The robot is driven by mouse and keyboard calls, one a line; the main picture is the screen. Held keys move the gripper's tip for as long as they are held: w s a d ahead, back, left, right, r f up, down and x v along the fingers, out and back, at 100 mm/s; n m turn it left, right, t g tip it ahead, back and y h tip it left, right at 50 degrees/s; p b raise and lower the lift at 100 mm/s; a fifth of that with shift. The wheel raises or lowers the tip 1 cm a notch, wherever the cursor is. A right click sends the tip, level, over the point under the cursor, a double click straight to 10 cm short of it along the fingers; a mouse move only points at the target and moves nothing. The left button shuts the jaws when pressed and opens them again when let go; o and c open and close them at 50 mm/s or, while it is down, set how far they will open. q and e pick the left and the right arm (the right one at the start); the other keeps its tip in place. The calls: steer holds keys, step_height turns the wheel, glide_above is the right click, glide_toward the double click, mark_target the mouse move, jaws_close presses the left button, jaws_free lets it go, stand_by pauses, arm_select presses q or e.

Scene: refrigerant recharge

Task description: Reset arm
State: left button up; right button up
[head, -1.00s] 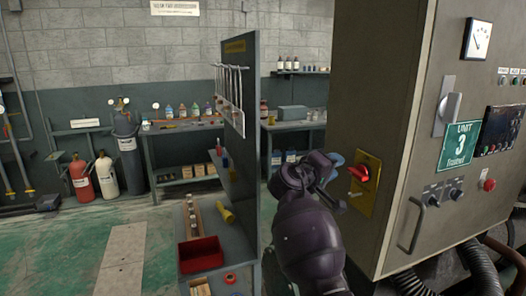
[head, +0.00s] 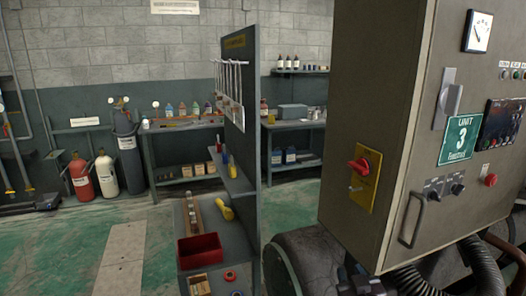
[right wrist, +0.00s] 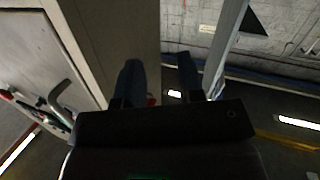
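My right arm shows only as a dark piece at the bottom edge of the head view, below the cabinet. In the right wrist view my right gripper (right wrist: 160,68) has its two dark fingers apart, with nothing seen between them. It is clear of the red rotary switch (head: 358,165), which sits on a yellow plate (head: 367,192) on the cabinet's side. My left gripper is in neither view.
The Unit 3 cabinet (head: 395,125) fills the right, with a protruding handle (head: 413,220) and dark hoses (head: 482,265) below. A dark tool panel (head: 241,100) and shelf with a red bin (head: 200,250) stand left of it. Green floor (head: 70,240) is open farther left.

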steer(key=s+d+f+g, duration=0.2)
steer(key=s+d+f, duration=0.1)
steer(key=s+f, duration=0.7)
steer(key=s+d+f+m+g+b, duration=0.1)
steer(key=s+d+f+g, duration=0.2)
steer(key=s+f, duration=0.7)
steer(key=s, duration=0.6)
steer(key=shift+d+m+h, duration=0.3)
steer(key=shift+h, duration=0.1)
